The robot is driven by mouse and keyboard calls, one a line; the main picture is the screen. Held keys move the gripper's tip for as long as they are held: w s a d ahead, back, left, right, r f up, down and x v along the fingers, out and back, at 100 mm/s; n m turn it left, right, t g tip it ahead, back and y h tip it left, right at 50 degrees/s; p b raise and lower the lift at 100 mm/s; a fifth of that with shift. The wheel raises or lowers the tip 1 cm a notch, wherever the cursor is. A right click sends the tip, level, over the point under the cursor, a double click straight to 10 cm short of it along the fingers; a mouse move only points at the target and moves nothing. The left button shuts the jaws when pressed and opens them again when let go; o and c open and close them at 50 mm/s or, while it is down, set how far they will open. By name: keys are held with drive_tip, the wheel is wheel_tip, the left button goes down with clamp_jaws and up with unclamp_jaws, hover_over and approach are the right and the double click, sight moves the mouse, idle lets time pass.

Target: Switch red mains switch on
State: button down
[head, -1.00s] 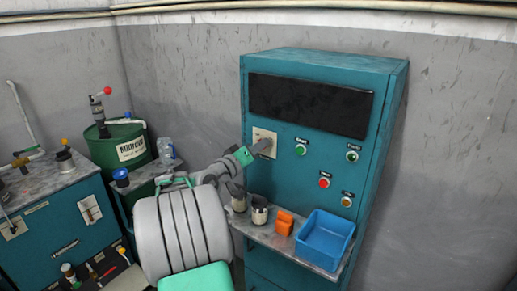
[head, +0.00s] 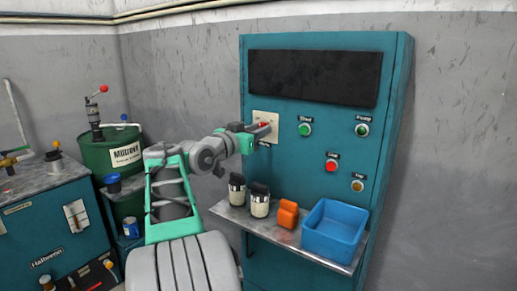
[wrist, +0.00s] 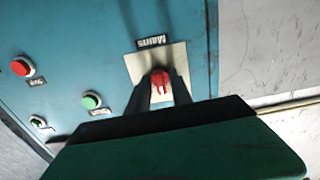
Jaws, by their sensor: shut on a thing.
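The red mains switch (wrist: 161,82) sits on a cream plate (wrist: 138,65) labelled "Mains" on the teal control cabinet (head: 305,170). In the head view the red switch (head: 265,124) shows only in part at my gripper's tip. My gripper (head: 268,132) reaches the plate from the left. In the wrist view its two dark fingers (wrist: 162,92) stand on either side of the red switch and are shut on it. Part of the switch is hidden by the fingers and the green gripper body.
Green buttons (head: 305,129) and (head: 362,130), a red button (head: 331,165) and an amber button (head: 357,185) are on the cabinet. Below, a shelf (head: 290,243) holds two jars, an orange object (head: 287,214) and a blue bin (head: 333,232). A green drum (head: 112,152) stands left.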

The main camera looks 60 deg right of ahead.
drive_tip(key=m+b, duration=0.9)
drive_tip(key=shift+f, duration=0.1)
drive_tip(key=shift+b, duration=0.3)
drive_tip(key=c, duration=1.5)
unclamp_jaws()
drive_tip(key=shift+o, duration=0.2)
drive_tip(key=w+a, duration=0.1)
drive_tip(key=a, duration=0.6)
drive_tip(key=shift+w+a, duration=0.15)
drive_tip(key=shift+a, duration=0.2)
